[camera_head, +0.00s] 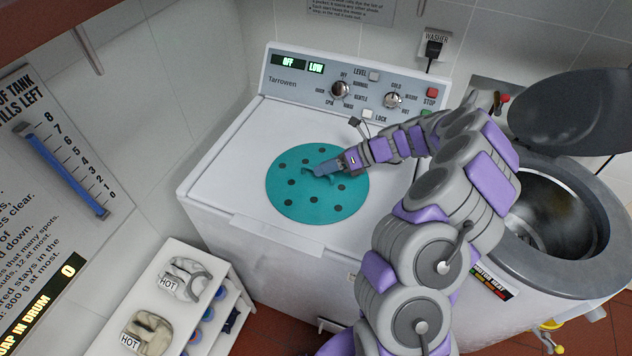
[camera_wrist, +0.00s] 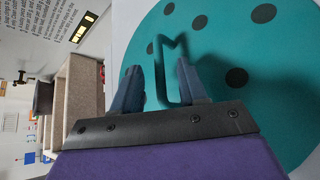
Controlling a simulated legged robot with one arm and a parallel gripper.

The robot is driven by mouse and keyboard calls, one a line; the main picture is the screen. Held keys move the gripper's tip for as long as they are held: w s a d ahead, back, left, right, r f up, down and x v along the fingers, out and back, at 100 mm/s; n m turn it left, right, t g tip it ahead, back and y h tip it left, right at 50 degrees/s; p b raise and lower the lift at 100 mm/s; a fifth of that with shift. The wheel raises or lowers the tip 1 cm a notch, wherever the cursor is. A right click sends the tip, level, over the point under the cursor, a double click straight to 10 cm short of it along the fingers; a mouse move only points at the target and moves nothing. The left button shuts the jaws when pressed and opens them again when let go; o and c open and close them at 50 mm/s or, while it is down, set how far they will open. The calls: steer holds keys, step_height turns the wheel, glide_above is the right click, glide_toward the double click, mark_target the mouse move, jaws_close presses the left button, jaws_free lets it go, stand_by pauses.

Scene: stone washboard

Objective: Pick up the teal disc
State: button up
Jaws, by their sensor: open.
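The teal disc (camera_head: 310,205) lies flat on the white top of the washer (camera_head: 225,165). It is round with several dark spots, and a thin teal handle loop stands up near its middle. My gripper (camera_head: 318,172) is over the disc at this handle. In the wrist view my gripper (camera_wrist: 158,85) has its two blue fingers apart, with the teal handle (camera_wrist: 172,65) rising between or just beyond them. I cannot tell whether the fingers touch it. The disc (camera_wrist: 225,55) fills the right of the wrist view.
A control panel (camera_head: 355,85) with knobs runs along the washer's back. An open steel drum (camera_head: 553,215) with a dark raised lid (camera_head: 575,110) stands at right. A wall gauge (camera_head: 65,170) hangs at left.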

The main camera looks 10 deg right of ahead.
steer(key=shift+x, duration=0.8)
steer(key=shift+d, duration=0.2)
steer(key=shift+c, duration=0.5)
steer(key=shift+a, duration=0.15)
jaws_close()
